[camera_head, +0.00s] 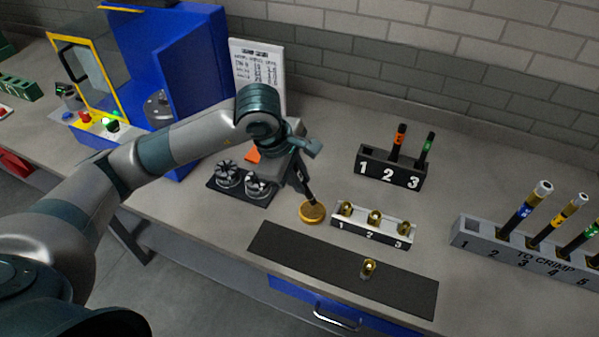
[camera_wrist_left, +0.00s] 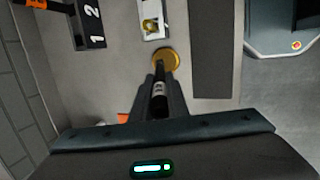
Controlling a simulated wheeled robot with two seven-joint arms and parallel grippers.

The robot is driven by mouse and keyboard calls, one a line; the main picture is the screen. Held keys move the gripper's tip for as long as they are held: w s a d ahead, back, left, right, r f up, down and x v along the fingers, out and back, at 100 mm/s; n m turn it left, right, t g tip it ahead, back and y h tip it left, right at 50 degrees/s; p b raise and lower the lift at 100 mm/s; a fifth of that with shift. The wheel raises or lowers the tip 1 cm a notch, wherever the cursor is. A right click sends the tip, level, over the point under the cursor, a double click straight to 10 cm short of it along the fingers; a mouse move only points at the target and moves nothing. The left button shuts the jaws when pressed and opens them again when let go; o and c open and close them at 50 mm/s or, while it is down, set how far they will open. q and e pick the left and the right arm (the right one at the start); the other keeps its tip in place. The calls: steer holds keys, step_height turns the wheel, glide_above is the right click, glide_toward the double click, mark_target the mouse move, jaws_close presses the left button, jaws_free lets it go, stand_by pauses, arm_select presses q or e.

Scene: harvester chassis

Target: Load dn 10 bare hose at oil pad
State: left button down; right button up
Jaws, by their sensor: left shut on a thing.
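My left gripper (camera_head: 300,176) is shut on a short black hose (camera_head: 309,194) and points down over the bench. The hose has a small pale mark, seen in the wrist view (camera_wrist_left: 159,90). Its lower end is at the round golden-yellow oil pad (camera_head: 312,213), which also shows in the wrist view (camera_wrist_left: 166,57). The end overlaps the pad in both views; I cannot tell whether it touches. The upper part of the hose is hidden by the fingers. My right gripper is not in view.
Right of the pad stands a small white rack (camera_head: 374,237) with brass fittings. In front lies a dark mat (camera_head: 290,247) with one fitting (camera_head: 368,268). A black numbered rack (camera_head: 370,176) holds two hoses. A grey "TO CRIMP" rack (camera_head: 477,241) stands at right. A blue machine (camera_head: 190,60) stands behind my arm.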

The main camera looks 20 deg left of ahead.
arm_select(q)
steer(key=shift+f, duration=0.9)
steer(key=shift+f+b, duration=0.6)
steer(key=shift+b, duration=0.3)
stand_by(0.8)
steer(key=shift+s+f+b, duration=0.1)
steer(key=shift+f+b, duration=0.05)
steer(key=shift+b, duration=0.35)
stand_by(2.8)
steer(key=shift+r+p, duration=0.3)
steer(key=shift+r, duration=0.65)
steer(key=shift+r+p, duration=0.8)
steer(key=shift+r, duration=1.85)
